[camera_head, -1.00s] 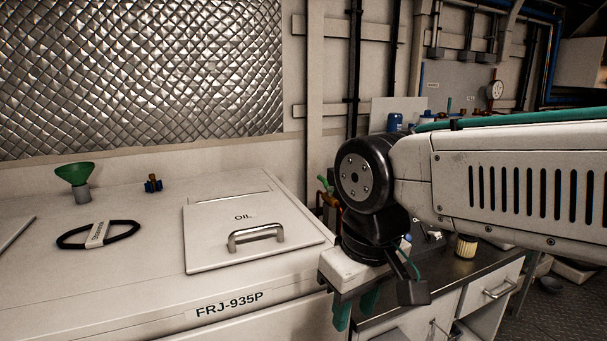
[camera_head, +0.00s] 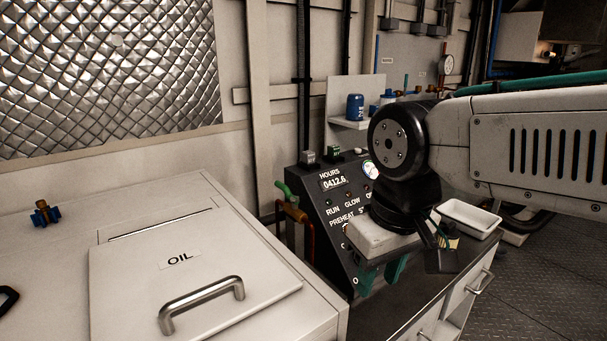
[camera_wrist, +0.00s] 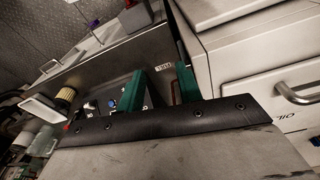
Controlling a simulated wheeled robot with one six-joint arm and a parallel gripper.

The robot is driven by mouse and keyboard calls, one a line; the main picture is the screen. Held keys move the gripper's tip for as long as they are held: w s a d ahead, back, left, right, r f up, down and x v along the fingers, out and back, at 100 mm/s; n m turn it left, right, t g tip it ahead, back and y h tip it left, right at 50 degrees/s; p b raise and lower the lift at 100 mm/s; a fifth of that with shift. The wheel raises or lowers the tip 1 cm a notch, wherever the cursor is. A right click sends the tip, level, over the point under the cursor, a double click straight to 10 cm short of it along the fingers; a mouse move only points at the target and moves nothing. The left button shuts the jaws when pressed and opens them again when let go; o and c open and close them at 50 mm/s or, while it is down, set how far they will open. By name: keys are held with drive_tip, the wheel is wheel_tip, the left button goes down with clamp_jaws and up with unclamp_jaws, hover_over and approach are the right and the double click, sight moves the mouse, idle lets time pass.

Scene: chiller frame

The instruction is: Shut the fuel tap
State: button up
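The likely fuel tap is a green lever (camera_head: 287,191) on an orange-brown pipe (camera_head: 309,238). It stands in the gap between the white OIL cabinet and the black control panel, left of my gripper. I cannot tell its exact lever position. My gripper (camera_head: 380,275) has two green fingers, spread apart and empty, pointing down in front of the panel's lower part. In the wrist view my gripper (camera_wrist: 162,90) shows its open fingers, with a small label (camera_wrist: 164,67), seemingly FUEL, beyond them. The tap itself is not clear in the wrist view.
The black panel (camera_head: 326,213) with dials and switches stands close behind my gripper. The white cabinet's OIL lid (camera_head: 180,258) has a metal handle. A brass and blue valve (camera_head: 44,213) sits on the cabinet's top. A white tray (camera_head: 470,217) is on the dark counter at right.

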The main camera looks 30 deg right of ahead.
drive_tip(key=w+r+n+t, duration=0.1)
drive_tip(key=w+r, duration=0.4)
drive_tip(key=w, duration=0.8)
drive_tip(key=n+t+h, duration=0.1)
drive_tip(key=n+t, duration=0.1)
approach(282, 184)
wheel_tip(282, 184, down, 2)
drive_tip(key=x, duration=0.6)
drive_tip(key=shift+w+d, duration=0.1)
drive_tip(key=shift+w, duration=0.25)
drive_tip(key=shift+w+f, duration=0.2)
drive_tip(key=shift+f, duration=0.25)
clamp_jaws()
drive_tip(key=shift+d+m, duration=0.1)
drive_tip(key=shift+m, duration=0.2)
